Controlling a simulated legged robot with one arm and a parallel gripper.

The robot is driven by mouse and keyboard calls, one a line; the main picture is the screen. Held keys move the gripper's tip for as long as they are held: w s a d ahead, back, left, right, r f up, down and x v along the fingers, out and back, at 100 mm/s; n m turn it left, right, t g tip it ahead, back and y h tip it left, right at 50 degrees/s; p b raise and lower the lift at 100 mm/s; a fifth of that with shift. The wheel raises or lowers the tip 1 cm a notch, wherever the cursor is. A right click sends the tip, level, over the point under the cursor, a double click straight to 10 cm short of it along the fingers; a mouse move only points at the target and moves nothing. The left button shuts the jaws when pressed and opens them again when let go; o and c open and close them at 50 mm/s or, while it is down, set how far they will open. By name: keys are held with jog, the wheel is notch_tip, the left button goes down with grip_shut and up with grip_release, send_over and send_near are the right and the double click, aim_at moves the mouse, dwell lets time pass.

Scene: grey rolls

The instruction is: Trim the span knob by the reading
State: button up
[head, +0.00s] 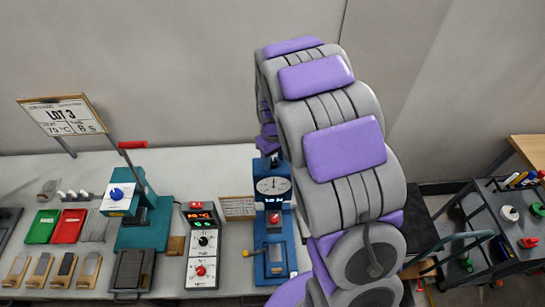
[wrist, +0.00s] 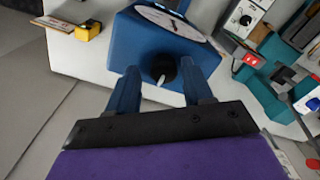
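A blue instrument (head: 259,205) with a round white dial (head: 273,186) stands on the table beneath my arm. In the wrist view its blue housing (wrist: 133,38) and dial (wrist: 170,20) fill the top middle. A black knob (wrist: 162,65) with a white pointer mark sits on this housing. My gripper (wrist: 160,77) is open, one blue finger on each side of the knob, with a visible gap on both sides. Whether this is the span knob cannot be read. In the head view my gripper is mostly hidden at the instrument's top. The dial reading is too small to tell.
A green press (head: 148,231) with a red-handled lever is further left. Coloured blocks and trays lie at the far left. A dark cart (head: 485,215) stands at right.

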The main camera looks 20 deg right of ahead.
jog(key=shift+d, duration=0.1)
jog(key=shift+c, duration=1.4)
jog(key=shift+a, duration=0.35)
jog(key=c, duration=0.6)
jog(key=shift+d, duration=0.1)
jog(key=shift+m+b, duration=0.3)
jog(key=shift+m, duration=0.2)
jog(key=m+b, duration=0.2)
jog(key=m, duration=0.8)
jog(key=shift+m+b, duration=0.3)
